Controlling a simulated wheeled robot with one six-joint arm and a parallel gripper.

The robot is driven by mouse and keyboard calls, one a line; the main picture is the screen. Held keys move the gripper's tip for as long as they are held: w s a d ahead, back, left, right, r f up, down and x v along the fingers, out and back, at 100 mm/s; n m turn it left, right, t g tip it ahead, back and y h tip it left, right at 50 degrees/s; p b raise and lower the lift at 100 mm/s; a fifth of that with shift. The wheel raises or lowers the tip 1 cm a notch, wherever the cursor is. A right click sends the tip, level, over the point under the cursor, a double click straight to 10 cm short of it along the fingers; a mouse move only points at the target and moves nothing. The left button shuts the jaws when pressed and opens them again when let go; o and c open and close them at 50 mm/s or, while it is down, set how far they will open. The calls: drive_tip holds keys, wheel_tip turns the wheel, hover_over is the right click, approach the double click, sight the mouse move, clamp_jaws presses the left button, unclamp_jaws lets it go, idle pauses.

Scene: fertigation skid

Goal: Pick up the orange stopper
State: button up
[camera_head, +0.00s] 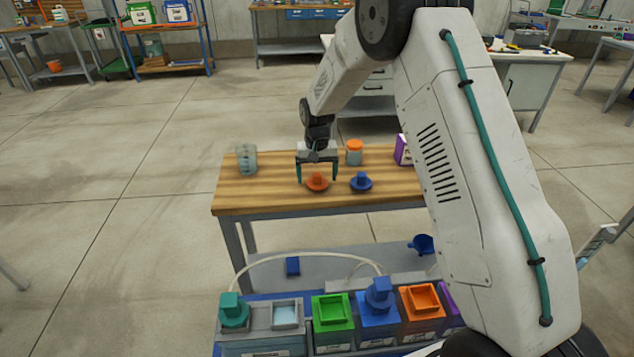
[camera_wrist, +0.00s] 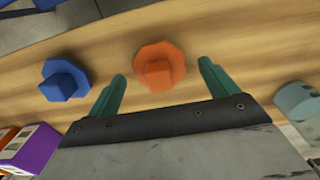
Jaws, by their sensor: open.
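The orange stopper (camera_head: 317,182) stands on the wooden bench top with its square knob up. My gripper (camera_head: 317,178) is open directly above or around it, its two teal fingers to either side of the knob in the head view. In the wrist view the orange stopper (camera_wrist: 160,67) lies between and slightly beyond the fingertips of my gripper (camera_wrist: 162,72). The fingers look apart from it; their exact height over the bench I cannot tell. Nothing is held.
A blue stopper (camera_head: 361,182) stands close by on the right. An orange-lidded jar (camera_head: 354,152), a clear grey container (camera_head: 246,160) and a purple box (camera_head: 402,150) also stand on the bench (camera_head: 270,198). Several coloured tanks (camera_head: 334,325) stand in front.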

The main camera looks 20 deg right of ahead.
drive_tip(key=shift+f, duration=0.45)
drive_tip(key=c, duration=1)
drive_tip(key=shift+c, duration=0.3)
drive_tip(key=shift+r, duration=0.2)
